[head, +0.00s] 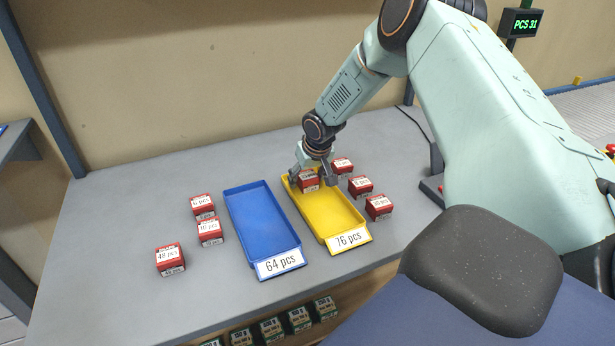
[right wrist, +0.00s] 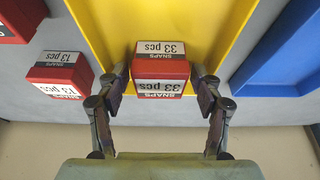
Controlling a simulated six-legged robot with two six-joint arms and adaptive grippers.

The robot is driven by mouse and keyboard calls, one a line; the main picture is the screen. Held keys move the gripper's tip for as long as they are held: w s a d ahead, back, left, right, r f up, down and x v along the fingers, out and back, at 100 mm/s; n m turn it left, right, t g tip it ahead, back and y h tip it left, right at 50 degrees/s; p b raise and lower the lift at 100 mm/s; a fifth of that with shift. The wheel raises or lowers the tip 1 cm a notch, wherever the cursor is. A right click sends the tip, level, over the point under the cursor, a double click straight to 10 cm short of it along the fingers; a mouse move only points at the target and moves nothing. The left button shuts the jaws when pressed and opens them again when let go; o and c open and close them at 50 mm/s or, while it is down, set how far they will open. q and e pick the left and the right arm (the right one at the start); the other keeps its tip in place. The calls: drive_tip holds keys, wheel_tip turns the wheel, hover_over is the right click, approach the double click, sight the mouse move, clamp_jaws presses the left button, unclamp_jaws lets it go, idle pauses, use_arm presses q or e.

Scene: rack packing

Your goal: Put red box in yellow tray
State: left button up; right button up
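The yellow tray (head: 338,208) lies on the grey table with a "76 pcs" label at its near end. A red box (head: 308,181) sits at the tray's far end, between the fingers of my right gripper (head: 313,174). In the right wrist view this red box (right wrist: 161,70) reads "33 pcs" and the yellow tray (right wrist: 100,25) is beneath it. The right gripper (right wrist: 160,78) has one finger on each side of the box, with what look like narrow gaps, so it appears open around it. My left gripper is out of view.
Several red boxes (head: 378,206) stand right of the yellow tray. More red boxes (head: 170,259) stand left of the blue tray (head: 262,222), which is empty and labelled "64 pcs". A shelf under the table holds green-and-white boxes (head: 272,330).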

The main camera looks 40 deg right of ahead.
drive_tip(key=shift+s+r, duration=0.1)
drive_tip(key=p+v, duration=0.3)
drive_tip(key=v, duration=0.9)
drive_tip(key=shift+r, duration=0.2)
